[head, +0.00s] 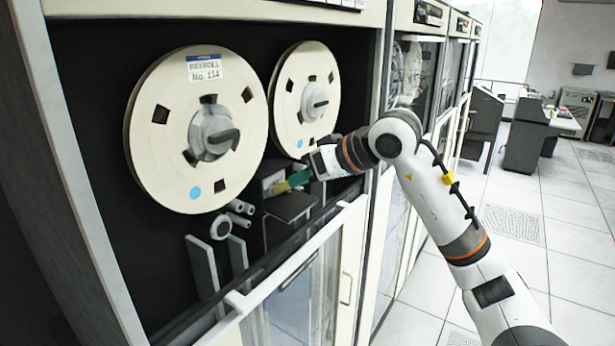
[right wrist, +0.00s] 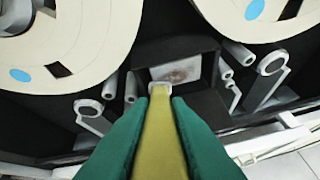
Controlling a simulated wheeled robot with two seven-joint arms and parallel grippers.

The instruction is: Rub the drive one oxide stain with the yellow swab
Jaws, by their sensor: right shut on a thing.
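My right gripper (head: 297,180) reaches into the open tape drive from the right. In the right wrist view its green fingers (right wrist: 161,108) are shut on the yellow swab (right wrist: 160,140). The swab's pale tip (right wrist: 159,90) points at the drive's head area. A brownish oxide stain (right wrist: 180,75) shows on a light plate (right wrist: 190,68) just beyond and right of the tip. I cannot tell whether the tip touches the plate. In the head view the swab (head: 281,187) shows small in front of the plate. My left gripper is not in view.
Two large cream tape reels, the left one (head: 165,130) labelled PAYROLL No. 114 and the right one (head: 322,90), sit above the head area. Rollers (head: 240,207) and guide arms (head: 203,265) stand close by. The frame's lower ledge (head: 300,250) runs below. Open floor lies to the right.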

